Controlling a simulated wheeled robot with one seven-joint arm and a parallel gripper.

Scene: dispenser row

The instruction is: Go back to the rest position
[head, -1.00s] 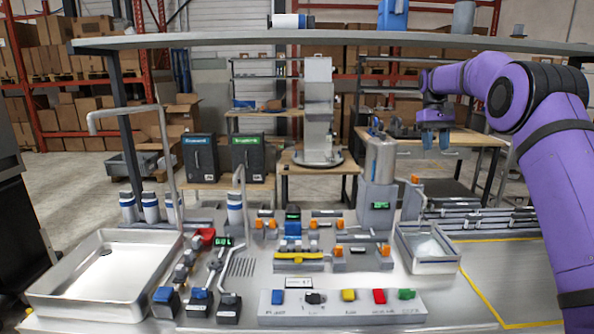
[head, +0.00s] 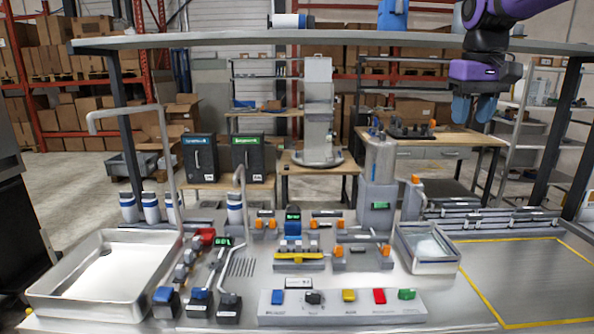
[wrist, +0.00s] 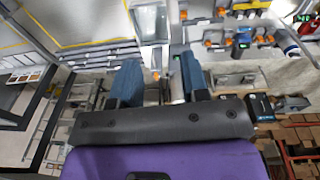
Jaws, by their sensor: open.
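My gripper (head: 474,108) hangs at the upper right in the head view, fingers pointing down, above and behind the right side of the bench. Its two blue fingers also show in the wrist view (wrist: 160,82), spread apart with nothing between them. The gripper is open and empty and touches nothing that I can see. Most of my purple arm is outside the head view; only a part shows at the top right corner.
The bench holds a large metal tray (head: 62,277) at left, a button panel (head: 340,313) at front, a grey dispenser (head: 378,175) and a small bin (head: 428,265). An overhead shelf (head: 340,38) spans the back. The yellow-outlined area (head: 525,280) at right is clear.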

